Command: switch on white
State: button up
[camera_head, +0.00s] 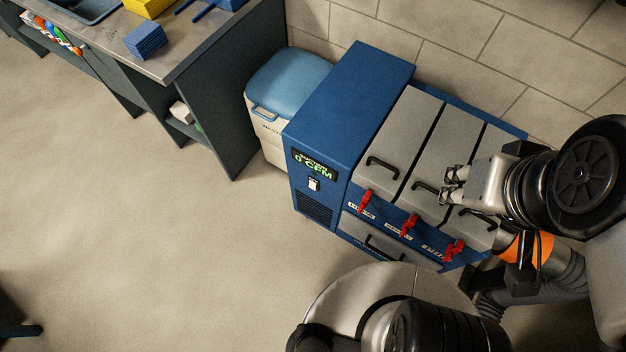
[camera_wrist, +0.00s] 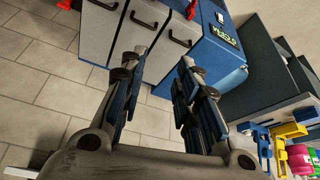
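A blue duct machine (camera_head: 345,110) stands against the wall, with a dark display (camera_head: 314,164) reading 0 CFM in green on its front. A small white switch (camera_head: 314,184) sits just below the display. The machine and its display (camera_wrist: 226,35) also show at the top of the wrist view. My gripper (camera_head: 453,185) is over the grey lids at the machine's right part, apart from the switch. In the wrist view the two fingers (camera_wrist: 160,72) are spread with nothing between them.
Grey lids with black handles (camera_head: 383,165) and red levers (camera_head: 408,225) cover the machine's right side. A blue-lidded bin (camera_head: 290,82) stands at its left. A workbench (camera_head: 190,40) is further left. The floor (camera_head: 150,220) in front is clear.

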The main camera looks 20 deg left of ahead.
jog(key=shift+w+f, duration=0.1)
jog(key=shift+w, duration=0.1)
jog(key=shift+c, duration=1.2)
jog(key=w+f+n, duration=0.1)
jog(key=w+a+f+n+g+h, duration=0.1)
jog(key=w, duration=0.1)
jog(key=w+n+g, duration=0.1)
jog(key=w+n, duration=0.1)
jog(key=shift+w+a+f+h, duration=0.15)
jog(key=shift+a+f+h, duration=0.15)
jog(key=shift+a+f, duration=0.1)
grip_shut()
jog(key=w+a+f+n+h+b, duration=0.1)
jog(key=w+a+f+n+h, duration=0.3)
jog(key=w+a+f+n, duration=0.6)
jog(key=a+f+n+t+h, duration=0.1)
jog(key=a+f+n+t, duration=0.35)
jog(key=a+f, duration=0.9)
jog(key=s+a+f+n+t+y, duration=0.1)
jog(key=s+f+n, duration=0.3)
jog(key=f, duration=0.5)
jog(key=s+a+f+n+t+y, duration=0.1)
jog(key=s+a+f+n, duration=0.2)
jog(key=f, duration=0.7)
jog(key=s+a+f+n+t+y+b, duration=0.1)
jog(key=s+a+f+n, duration=0.2)
jog(key=s+f+n, duration=0.2)
jog(key=shift+f+n+y, duration=0.4)
jog(key=shift+f+n, duration=0.85)
jog(key=shift+f, duration=1.05)
